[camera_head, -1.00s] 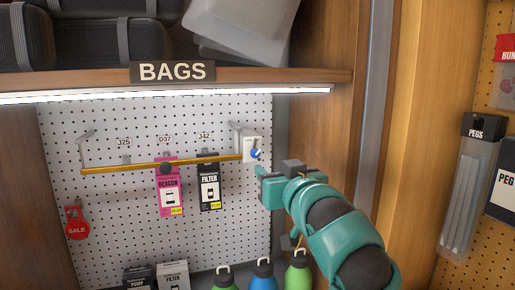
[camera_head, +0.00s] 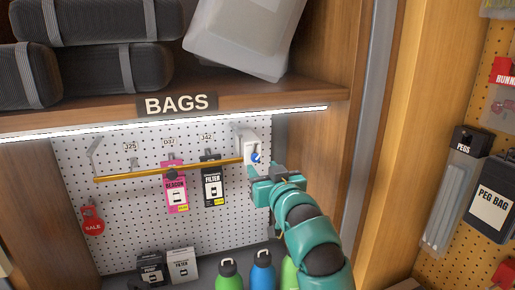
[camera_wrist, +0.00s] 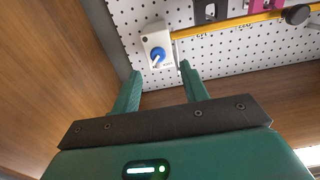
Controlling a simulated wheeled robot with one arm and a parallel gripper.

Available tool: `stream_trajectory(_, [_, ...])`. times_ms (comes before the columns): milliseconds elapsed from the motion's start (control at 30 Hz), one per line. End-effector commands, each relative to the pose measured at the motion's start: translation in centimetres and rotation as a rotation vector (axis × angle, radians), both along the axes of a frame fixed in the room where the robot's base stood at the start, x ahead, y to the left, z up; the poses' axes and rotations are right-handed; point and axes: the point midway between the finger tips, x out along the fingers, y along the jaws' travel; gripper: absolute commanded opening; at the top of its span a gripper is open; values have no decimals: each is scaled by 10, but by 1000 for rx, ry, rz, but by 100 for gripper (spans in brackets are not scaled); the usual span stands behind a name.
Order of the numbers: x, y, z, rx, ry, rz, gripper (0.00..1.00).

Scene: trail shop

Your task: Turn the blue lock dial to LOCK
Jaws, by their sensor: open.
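The blue lock dial (camera_head: 256,158) sits on a small white plate (camera_head: 249,148) at the right end of the yellow bar (camera_head: 130,176). In the wrist view the dial (camera_wrist: 157,54) shows a pale pointer aimed down and a little left. Small lettering on the plate is too small to read. My gripper (camera_head: 251,177) is just below the dial in the head view. In the wrist view my gripper (camera_wrist: 160,74) is open and empty, its two fingers apart, with the dial beyond the tips and between them. I see no contact.
A pink Beacon pack (camera_head: 175,190) and a black Filter pack (camera_head: 212,185) hang from the bar left of my gripper. Bottles (camera_head: 262,272) stand below. A wooden side panel (camera_head: 312,150) is close on the right. A lit shelf edge runs above.

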Motion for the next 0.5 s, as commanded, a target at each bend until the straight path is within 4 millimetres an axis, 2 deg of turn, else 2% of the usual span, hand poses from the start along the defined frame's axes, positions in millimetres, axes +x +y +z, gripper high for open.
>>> stream_trajectory(167, [4,0,2,-3,7,-10,44])
stream_trajectory(300, [26,7,0,-6,9,-10,44])
stream_trajectory(500, [47,14,-1,-6,6,-10,44])
